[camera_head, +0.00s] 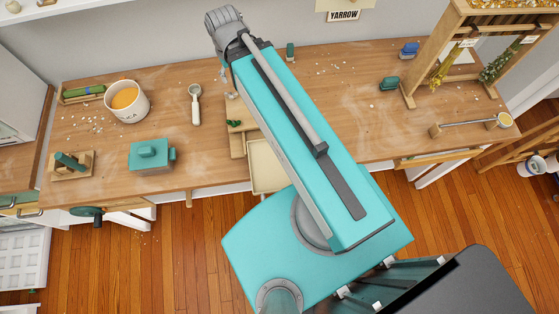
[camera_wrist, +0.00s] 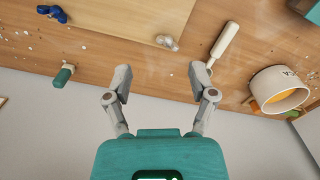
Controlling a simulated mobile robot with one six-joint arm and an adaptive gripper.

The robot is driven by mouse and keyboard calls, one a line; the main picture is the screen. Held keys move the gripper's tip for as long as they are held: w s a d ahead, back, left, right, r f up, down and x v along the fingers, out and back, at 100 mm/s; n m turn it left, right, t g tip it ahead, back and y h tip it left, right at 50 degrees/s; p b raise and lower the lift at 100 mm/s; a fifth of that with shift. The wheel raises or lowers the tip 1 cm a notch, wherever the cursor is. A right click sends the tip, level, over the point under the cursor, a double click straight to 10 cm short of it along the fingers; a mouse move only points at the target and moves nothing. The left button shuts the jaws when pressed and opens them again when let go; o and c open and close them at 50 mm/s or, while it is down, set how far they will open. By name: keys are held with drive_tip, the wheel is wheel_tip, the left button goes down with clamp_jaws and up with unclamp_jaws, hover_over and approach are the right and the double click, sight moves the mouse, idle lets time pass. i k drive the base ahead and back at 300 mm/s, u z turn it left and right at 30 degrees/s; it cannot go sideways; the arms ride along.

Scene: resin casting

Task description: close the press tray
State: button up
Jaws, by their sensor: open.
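The cream press tray (camera_head: 267,166) juts out past the front edge of the workbench in the head view, beside a wooden press frame (camera_head: 237,143). My arm covers the right part of both, so how far the tray extends is partly hidden. The tray is not seen in the wrist view. My gripper (camera_wrist: 162,82) is open and empty in the wrist view, its two grey fingers apart above the back of the bench. It is well away from the tray, and my arm mostly hides it in the head view.
A white scoop (camera_head: 195,105) and a white pot (camera_head: 127,102) with orange contents stand left of my arm. A teal box (camera_head: 151,154) sits near the front edge. A wooden drying rack (camera_head: 471,50) stands at the right. The bench between pot and teal box is fairly clear.

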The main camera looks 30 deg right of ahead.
sight(268, 176)
drive_tip(key=z, duration=0.45)
drive_tip(key=k, duration=1)
drive_tip(key=u, duration=0.25)
